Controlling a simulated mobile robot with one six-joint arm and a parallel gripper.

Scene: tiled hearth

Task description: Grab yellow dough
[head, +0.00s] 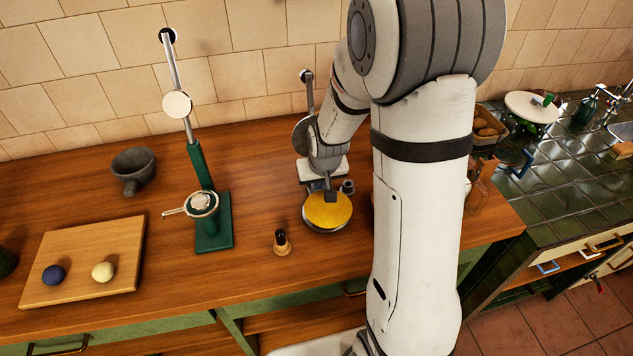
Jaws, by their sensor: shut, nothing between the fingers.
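A pale cream ball (103,271) and a dark blue ball (53,274) sit apart on a wooden board (95,238) at the left.
A green lever press (212,236) stands left of the disc. A small wooden-based stamp with a dark knob (281,243) stands between them. A grey stone mortar (133,167) is at the back left. The counter between board and green press is clear.

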